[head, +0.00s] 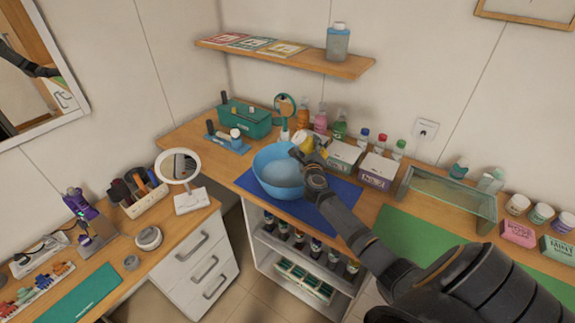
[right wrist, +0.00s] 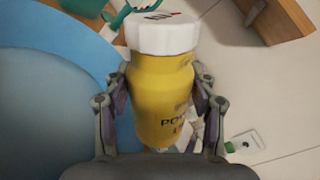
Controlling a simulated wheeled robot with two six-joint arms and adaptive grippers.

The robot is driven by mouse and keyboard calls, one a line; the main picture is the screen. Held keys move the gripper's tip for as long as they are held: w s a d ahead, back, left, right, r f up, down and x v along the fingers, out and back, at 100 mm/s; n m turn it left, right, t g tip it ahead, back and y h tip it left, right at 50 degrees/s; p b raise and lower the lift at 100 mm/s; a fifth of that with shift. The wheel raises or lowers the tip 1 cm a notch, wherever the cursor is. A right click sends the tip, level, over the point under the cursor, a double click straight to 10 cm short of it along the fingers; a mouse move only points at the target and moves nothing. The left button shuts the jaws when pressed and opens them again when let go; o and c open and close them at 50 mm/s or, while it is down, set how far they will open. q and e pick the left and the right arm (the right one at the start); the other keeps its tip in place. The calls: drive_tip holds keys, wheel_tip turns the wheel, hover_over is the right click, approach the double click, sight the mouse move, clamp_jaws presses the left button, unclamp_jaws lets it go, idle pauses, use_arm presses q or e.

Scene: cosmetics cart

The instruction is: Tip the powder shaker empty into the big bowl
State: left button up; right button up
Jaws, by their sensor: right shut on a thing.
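The powder shaker is a yellow bottle (right wrist: 163,95) with a white cap (right wrist: 163,34). My right gripper (right wrist: 160,108) is shut around its yellow body, one finger on each side. In the head view the shaker's white cap (head: 300,138) shows at the right gripper (head: 309,155), over the right rim of the big bowl. The shaker looks tilted, cap towards the left. The big blue bowl (head: 263,168) stands upright on the blue mat (head: 333,205); its rim and wall fill the left of the right wrist view (right wrist: 60,50). No falling powder shows. My left gripper is out of view.
Two boxes (head: 377,170) and several bottles stand behind the bowl, along the wall. A teal case (head: 246,120) and a round green mirror (head: 284,105) are behind left. A clear glass stand (head: 448,200) and a green mat (head: 405,240) lie to the right.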

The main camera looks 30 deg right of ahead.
sight(322, 147)
drive_tip(key=shift+d+r+m+p, duration=0.15)
drive_tip(key=shift+r+m+p, duration=0.25)
drive_tip(key=shift+m, duration=0.3)
drive_tip(key=shift+s+d+f+m+b, duration=0.25)
drive_tip(key=shift+d+f+m+b, duration=0.1)
drive_tip(key=shift+f+m+b, duration=0.45)
drive_tip(key=s+d+r+m, duration=0.1)
drive_tip(key=d+r+m, duration=0.1)
drive_tip(key=m, duration=0.1)
drive_tip(key=shift+s+d+r, duration=0.1)
drive_tip(key=shift+s+r, duration=0.05)
drive_tip(key=shift+s, duration=0.05)
drive_tip(key=shift+s+d+m+t+b, duration=0.3)
drive_tip(key=shift+m+t+b, duration=0.15)
drive_tip(key=shift+m, duration=0.45)
drive_tip(key=shift+d+f+m, duration=0.2)
drive_tip(key=shift+m, duration=0.3)
drive_tip(key=shift+s, duration=0.1)
